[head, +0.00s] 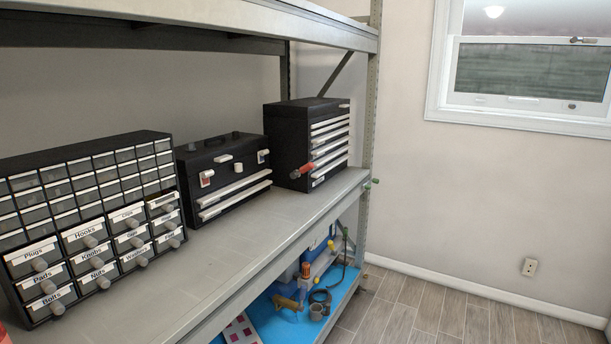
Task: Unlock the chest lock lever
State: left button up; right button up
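A black tool chest (287,134) with several white-fronted drawers stands at the far right end of the shelf. A red-tipped lever (303,170) sticks out from its front left edge, low down. Left of it is a lower black toolbox (222,168) with a top handle, two white drawer fronts, a white knob and small latches with red marks. Which of these parts is the lock lever is not labelled.
A black organizer (95,215) with labelled drawers and grey knobs fills the shelf's left. The grey shelf (230,240) is bare in front. An upper shelf (200,22) hangs above. Below, a blue surface (265,318) carries tools. Floor (440,310) is clear at right.

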aim_at(307, 167)
jog(key=i+l, duration=0.65)
jog(key=i+l+u, duration=0.15)
jog(key=i+l, duration=1.1)
jog(key=l, duration=0.15)
jog(key=u, duration=0.05)
